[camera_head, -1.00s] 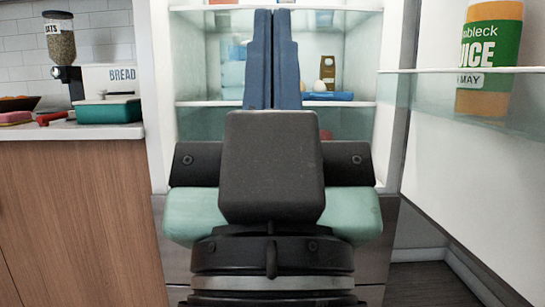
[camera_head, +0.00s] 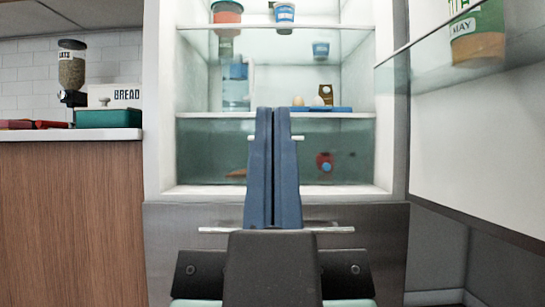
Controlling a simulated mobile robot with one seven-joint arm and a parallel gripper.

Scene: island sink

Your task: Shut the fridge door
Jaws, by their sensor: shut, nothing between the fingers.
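The fridge (camera_head: 158,120) stands open in front of me, with its lit shelves showing. Its door (camera_head: 455,150) is swung wide to the right, its inner side facing left, with a glass door shelf (camera_head: 425,72) holding a juice container (camera_head: 477,35). My gripper (camera_head: 273,112) is in the lower middle, blue fingers together and pointing up and forward, with nothing between them. It appears in front of the fridge's lower compartment and drawer, to the left of the door and apart from it. The door's outer side and handle are hidden.
A counter (camera_head: 70,134) with wooden side panels is on the left, holding a green container (camera_head: 108,118), a bread box (camera_head: 125,95) and a cereal dispenser (camera_head: 72,72). A steel drawer front (camera_head: 375,235) with a bar handle (camera_head: 335,229) is below the fridge opening. Dark floor shows lower right.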

